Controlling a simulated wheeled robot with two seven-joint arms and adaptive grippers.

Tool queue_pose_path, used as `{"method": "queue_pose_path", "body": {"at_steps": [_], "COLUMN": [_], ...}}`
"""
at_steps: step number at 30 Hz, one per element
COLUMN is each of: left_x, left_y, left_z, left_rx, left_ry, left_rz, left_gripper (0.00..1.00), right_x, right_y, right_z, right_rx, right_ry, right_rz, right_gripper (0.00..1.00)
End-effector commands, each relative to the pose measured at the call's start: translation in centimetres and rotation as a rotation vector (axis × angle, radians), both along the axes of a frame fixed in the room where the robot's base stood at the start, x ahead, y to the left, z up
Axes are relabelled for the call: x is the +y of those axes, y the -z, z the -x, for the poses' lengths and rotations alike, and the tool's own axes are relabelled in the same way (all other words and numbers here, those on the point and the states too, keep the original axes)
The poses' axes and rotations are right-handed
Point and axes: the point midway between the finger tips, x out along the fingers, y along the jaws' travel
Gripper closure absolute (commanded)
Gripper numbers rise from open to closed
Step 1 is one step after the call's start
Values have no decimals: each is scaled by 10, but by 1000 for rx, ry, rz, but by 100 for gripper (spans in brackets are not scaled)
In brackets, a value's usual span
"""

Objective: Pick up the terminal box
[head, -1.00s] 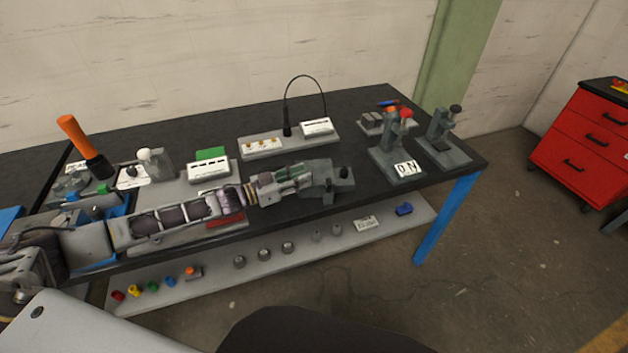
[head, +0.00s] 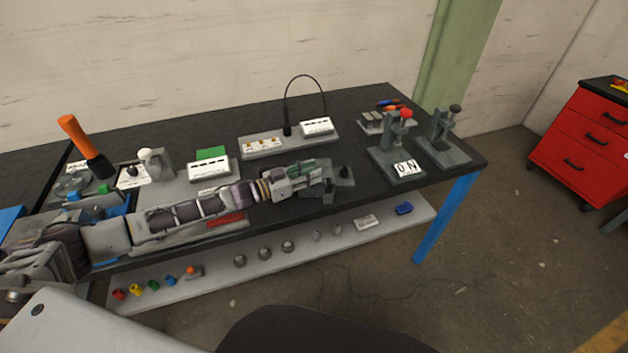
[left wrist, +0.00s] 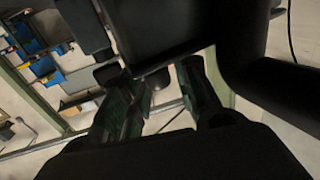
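I cannot tell for certain which thing is the terminal box. A white-topped box with dark marks (head: 209,168) sits on a grey plate left of my left gripper, and a similar one (head: 316,126) is on the rear grey base. My left gripper (head: 312,171) reaches in over the black bench, beside a dark grey fixture (head: 343,184) that it partly covers. In the left wrist view, its two green-sided fingers (left wrist: 165,100) stand apart, with a dark shape close beyond them; I see nothing gripped. My right gripper is not in view.
Two grey stands (head: 398,160) (head: 443,138) are at the bench's right end, one with an "ON" card. A black cable (head: 304,78) arches above the rear base. A lower grey shelf (head: 215,292) holds small parts. An orange-handled tool (head: 84,145) stands at left.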

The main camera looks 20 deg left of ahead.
Motion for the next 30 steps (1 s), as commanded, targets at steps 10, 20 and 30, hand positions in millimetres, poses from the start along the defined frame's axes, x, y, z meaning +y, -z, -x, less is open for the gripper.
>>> {"method": "queue_pose_path", "body": {"at_steps": [10,20,30], "left_x": [0,-1,0], "left_y": [0,-4,-7], "left_z": [0,-1,-1], "left_rx": [0,-8,-6], "left_ry": [0,2,1], "left_rz": [0,4,2], "left_gripper": [100,100,100], "right_x": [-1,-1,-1], "right_y": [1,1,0], "right_z": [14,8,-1], "right_rx": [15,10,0], "right_ry": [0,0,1], "right_rz": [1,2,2], "right_gripper": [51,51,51]}}
